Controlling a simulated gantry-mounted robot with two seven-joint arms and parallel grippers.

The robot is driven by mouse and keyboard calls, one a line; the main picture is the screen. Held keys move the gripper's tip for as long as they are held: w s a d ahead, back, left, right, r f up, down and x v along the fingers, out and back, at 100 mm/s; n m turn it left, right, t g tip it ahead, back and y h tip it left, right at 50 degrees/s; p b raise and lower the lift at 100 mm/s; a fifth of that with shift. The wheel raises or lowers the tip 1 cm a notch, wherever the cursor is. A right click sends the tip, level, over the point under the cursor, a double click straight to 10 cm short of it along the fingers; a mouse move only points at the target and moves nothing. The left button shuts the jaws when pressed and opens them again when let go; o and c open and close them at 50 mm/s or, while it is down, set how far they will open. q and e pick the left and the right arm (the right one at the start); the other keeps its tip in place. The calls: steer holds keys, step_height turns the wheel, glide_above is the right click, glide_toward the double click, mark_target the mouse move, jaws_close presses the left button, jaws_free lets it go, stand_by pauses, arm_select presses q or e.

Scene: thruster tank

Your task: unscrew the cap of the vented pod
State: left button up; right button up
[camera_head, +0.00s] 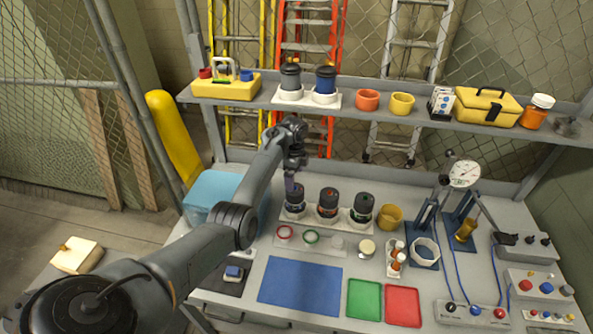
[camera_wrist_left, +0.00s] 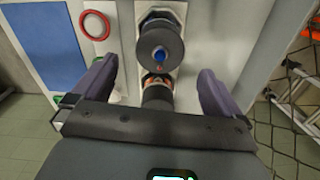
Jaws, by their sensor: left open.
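Three dark-capped pods stand upright in a pale rack on the bench in the head view: a left pod (camera_head: 295,201), a middle pod with an orange-red band (camera_head: 328,204) and a right pod (camera_head: 362,208). I cannot tell which is the vented pod. My left gripper (camera_head: 292,187) is just above the left pod, partly hiding it. In the left wrist view its two fingers (camera_wrist_left: 157,72) are spread wide. A dark cap with a blue centre (camera_wrist_left: 161,52) shows between and beyond them, and a second dark cap (camera_wrist_left: 158,97) is nearer. The fingers touch neither. My right gripper is out of view.
A red ring (camera_head: 285,232) and a green ring (camera_head: 311,237) lie in front of the rack. A yellow cup (camera_head: 390,217) stands right of it, with a gauge (camera_head: 465,175) farther right. A shelf (camera_head: 385,112) runs behind. The blue mat (camera_head: 300,285) is clear.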

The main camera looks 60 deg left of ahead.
mark_target(295, 187)
arm_select(q)
step_height(295, 187, down, 7)
steer(key=shift+f+b, duration=0.15)
steer(key=shift+b, duration=0.3)
steer(key=c, duration=0.9)
